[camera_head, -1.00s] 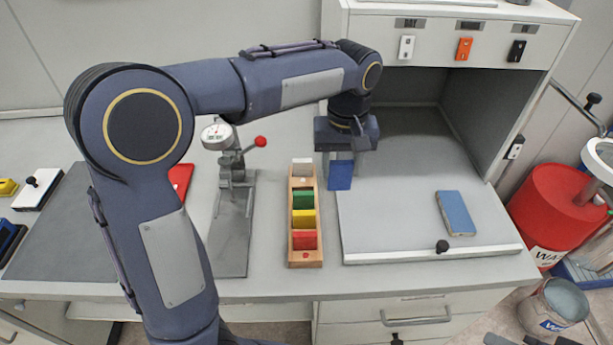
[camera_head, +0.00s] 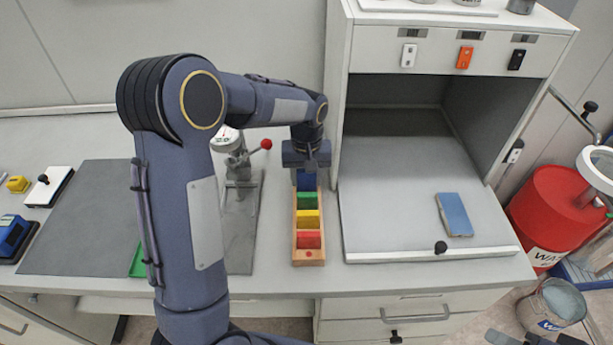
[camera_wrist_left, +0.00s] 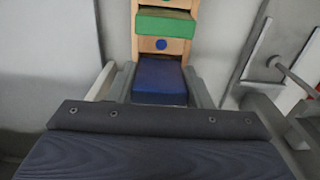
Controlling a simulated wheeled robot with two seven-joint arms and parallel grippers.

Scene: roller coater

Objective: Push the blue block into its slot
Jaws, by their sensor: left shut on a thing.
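My left gripper (camera_head: 306,168) is shut on the blue block (camera_head: 306,181) and points down at the far end of the wooden rack (camera_head: 309,263). In the left wrist view the blue block (camera_wrist_left: 160,80) sits between the two fingers, just behind a blue dot (camera_wrist_left: 161,44) on the rack. The green block (camera_head: 307,200), yellow block (camera_head: 307,219) and red block (camera_head: 308,240) stand in the rack in a row. I cannot tell how deep the blue block sits. My gripper hides the rack's far end. Dark parts at the bottom right edge may be my right gripper.
A gauge stand with a red-knobbed lever (camera_head: 266,144) is close on the rack's left. A grey booth with a raised floor (camera_head: 385,215) is close on its right, with a flat blue piece (camera_head: 455,214) on it. A dark mat (camera_head: 85,220) lies further left.

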